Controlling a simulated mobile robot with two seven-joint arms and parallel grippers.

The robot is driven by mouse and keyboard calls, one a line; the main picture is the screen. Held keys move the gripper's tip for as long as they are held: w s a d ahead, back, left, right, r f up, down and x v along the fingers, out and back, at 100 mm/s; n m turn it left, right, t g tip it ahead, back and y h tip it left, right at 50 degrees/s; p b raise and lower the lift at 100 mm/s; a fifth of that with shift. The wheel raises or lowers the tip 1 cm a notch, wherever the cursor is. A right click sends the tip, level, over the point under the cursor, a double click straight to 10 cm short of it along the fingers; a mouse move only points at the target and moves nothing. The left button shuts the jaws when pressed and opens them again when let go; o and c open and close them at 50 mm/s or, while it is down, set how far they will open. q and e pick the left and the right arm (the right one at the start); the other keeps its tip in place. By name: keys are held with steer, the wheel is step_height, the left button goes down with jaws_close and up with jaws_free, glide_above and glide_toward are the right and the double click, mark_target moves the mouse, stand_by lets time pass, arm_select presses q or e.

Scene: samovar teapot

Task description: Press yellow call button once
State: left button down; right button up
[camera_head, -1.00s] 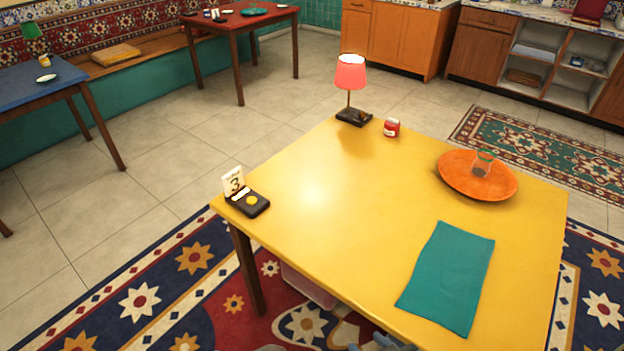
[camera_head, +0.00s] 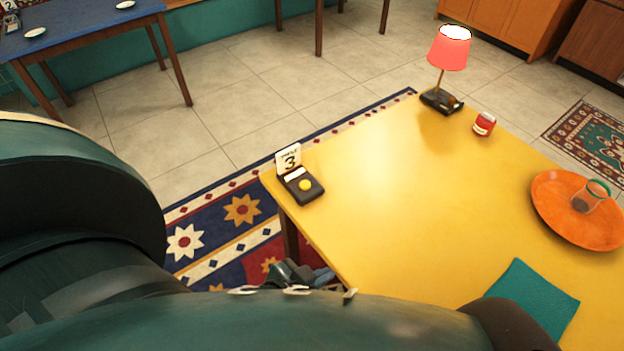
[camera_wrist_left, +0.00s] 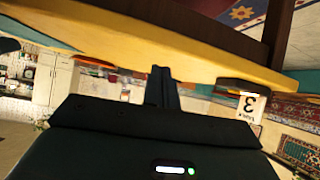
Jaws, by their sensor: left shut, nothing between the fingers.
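The yellow call button (camera_head: 305,185) is a round disc on a small black box at the left corner of the yellow table (camera_head: 400,200). A white card (camera_head: 289,159) with a 3 stands at the back of the box. My left gripper (camera_head: 318,275) is shut and empty, below and in front of the button, beside the table's near left edge and largely hidden by my arm. In the left wrist view its fingers (camera_wrist_left: 160,85) are together. That view appears upside down, with the box (camera_wrist_left: 243,88) to the right of the fingers. My right gripper is not in view.
On the table are a red lamp (camera_head: 440,70), a red jar (camera_head: 484,123), an orange plate (camera_head: 560,215) with a glass (camera_head: 592,196), and a teal cloth (camera_head: 535,300). The tabletop between button and plate is clear. A blue table (camera_head: 80,40) stands back left.

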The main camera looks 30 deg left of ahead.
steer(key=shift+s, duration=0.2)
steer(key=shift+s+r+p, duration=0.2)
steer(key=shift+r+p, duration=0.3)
steer(key=shift+p, duration=0.35)
arm_select(q)
steer(key=w+a+r+m, duration=0.1)
steer(key=w+a+m, duration=0.1)
steer(key=w, duration=0.2)
steer(key=w+a+r+m+g+p, duration=0.1)
steer(key=w+a+r+m, duration=0.1)
steer(key=w+a, duration=0.1)
steer(key=w+a+r+m+g+p, duration=0.1)
steer(key=w+a+m, duration=0.1)
steer(key=w, duration=0.3)
steer(key=shift+a+r, duration=0.25)
steer(key=shift+a, duration=0.1)
arm_select(e)
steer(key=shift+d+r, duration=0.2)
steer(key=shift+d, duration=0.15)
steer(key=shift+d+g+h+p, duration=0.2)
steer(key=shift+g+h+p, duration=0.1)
steer(key=shift+p, duration=0.35)
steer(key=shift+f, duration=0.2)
arm_select(q)
steer(key=w+a+r+m+g+y, duration=0.1)
steer(key=w+a+r+m, duration=0.2)
steer(key=w+a+r, duration=0.3)
steer(key=a, duration=0.2)
steer(key=shift+w+a+r, duration=0.4)
